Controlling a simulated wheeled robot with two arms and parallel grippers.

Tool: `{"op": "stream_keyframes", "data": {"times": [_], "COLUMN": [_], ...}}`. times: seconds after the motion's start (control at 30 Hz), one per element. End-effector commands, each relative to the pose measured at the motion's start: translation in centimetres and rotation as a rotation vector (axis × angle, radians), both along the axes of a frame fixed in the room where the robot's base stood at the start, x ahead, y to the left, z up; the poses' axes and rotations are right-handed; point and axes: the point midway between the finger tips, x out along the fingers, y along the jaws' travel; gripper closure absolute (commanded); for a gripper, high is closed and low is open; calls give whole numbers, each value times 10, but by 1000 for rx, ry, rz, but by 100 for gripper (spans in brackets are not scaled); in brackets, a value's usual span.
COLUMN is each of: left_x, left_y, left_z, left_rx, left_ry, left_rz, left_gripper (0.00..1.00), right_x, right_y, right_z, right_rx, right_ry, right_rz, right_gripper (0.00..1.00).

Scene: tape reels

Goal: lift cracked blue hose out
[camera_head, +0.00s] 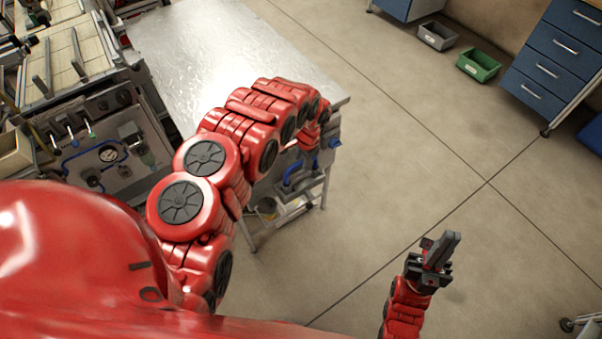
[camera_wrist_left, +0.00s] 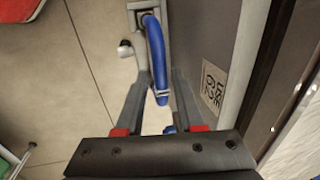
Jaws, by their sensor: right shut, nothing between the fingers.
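A curved blue hose (camera_wrist_left: 157,50) shows in the left wrist view, with its upper end at a grey fitting and a clamp-like band near its lower end. I cannot make out a crack. My left gripper (camera_wrist_left: 161,82) is open, its two grey fingers on either side of the hose's lower part; I cannot tell whether they touch it. In the head view that gripper is mostly hidden behind my red left arm, near the metal table's front corner. My right gripper (camera_head: 439,252) is shut and empty above bare floor.
A metal-topped table (camera_head: 235,50) stands under my left arm, with a shelf holding small items below. A machine panel (camera_head: 100,150) with a gauge and blue tubing is at left. Green (camera_head: 478,65) and grey (camera_head: 437,36) bins lie near blue drawers (camera_head: 555,60).

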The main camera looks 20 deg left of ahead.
Motion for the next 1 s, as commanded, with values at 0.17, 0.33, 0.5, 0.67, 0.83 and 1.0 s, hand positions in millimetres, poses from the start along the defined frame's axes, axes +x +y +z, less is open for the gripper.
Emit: {"op": "stream_keyframes", "data": {"times": [0.17, 0.33, 0.5, 0.67, 0.83, 1.0], "left_x": [0, 0, 1, 4, 3, 4], "left_y": [2, 5, 9, 10, 12, 12], "left_z": [-6, -20, -39, -49, -55, -55], "left_rx": [0, -1, -1, -1, 1, 0], "left_ry": [0, 0, -1, -2, 1, 0], "left_rz": [0, 2, 1, 0, 0, 0], "left_gripper": [63, 63, 63, 63, 63, 63], "right_x": [0, 0, 0, 0, 0, 0], "right_y": [0, 0, 0, 0, 0, 0], "right_z": [3, 11, 13, 12, 12, 12], "right_rx": [0, 0, 0, 0, 0, 0], "right_ry": [0, 0, 0, 0, 0, 0], "right_rz": [0, 0, 0, 0, 0, 0], "right_gripper": [100, 100, 100, 100, 100, 100]}}
